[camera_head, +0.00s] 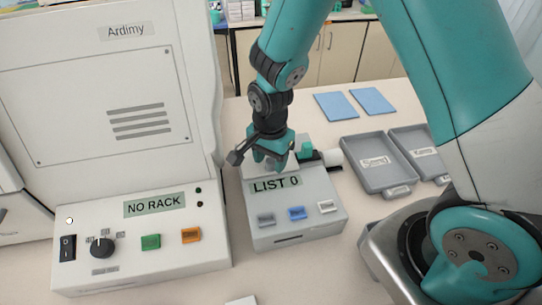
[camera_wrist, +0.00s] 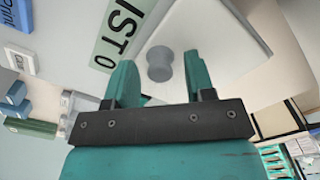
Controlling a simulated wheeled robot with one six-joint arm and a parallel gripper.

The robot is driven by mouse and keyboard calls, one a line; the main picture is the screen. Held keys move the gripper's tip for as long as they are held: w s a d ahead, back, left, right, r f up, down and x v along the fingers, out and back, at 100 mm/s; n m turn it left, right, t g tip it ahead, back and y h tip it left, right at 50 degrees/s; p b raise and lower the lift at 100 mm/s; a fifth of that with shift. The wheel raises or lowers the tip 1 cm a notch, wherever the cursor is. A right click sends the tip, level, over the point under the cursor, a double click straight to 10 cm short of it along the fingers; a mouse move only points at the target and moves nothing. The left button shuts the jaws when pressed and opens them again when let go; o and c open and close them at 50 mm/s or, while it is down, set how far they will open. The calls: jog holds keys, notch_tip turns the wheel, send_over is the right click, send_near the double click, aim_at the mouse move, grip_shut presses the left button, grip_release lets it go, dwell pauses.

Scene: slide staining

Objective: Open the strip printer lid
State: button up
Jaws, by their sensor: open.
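The strip printer (camera_head: 297,222) is a small light-grey box with a "LIST 0" display (camera_head: 276,184), two grey buttons and a blue one on its sloped front. My gripper (camera_head: 272,163) is over the printer's top, behind the display, and hides much of the lid in the head view. In the wrist view the pale lid (camera_wrist: 225,38) carries a short grey knob (camera_wrist: 159,64). My open gripper (camera_wrist: 158,82) has one teal finger on each side of this knob, with gaps visible. I cannot tell how far down the fingers reach.
A large white "Ardimy" machine (camera_head: 70,110) with a "NO RACK" display stands close on the left. Two grey trays (camera_head: 376,182) and two blue sheets (camera_head: 336,106) lie to the right and behind.

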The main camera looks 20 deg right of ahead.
grip_shut()
jog(key=shift+w+r, duration=0.1)
jog(key=shift+r, duration=0.1)
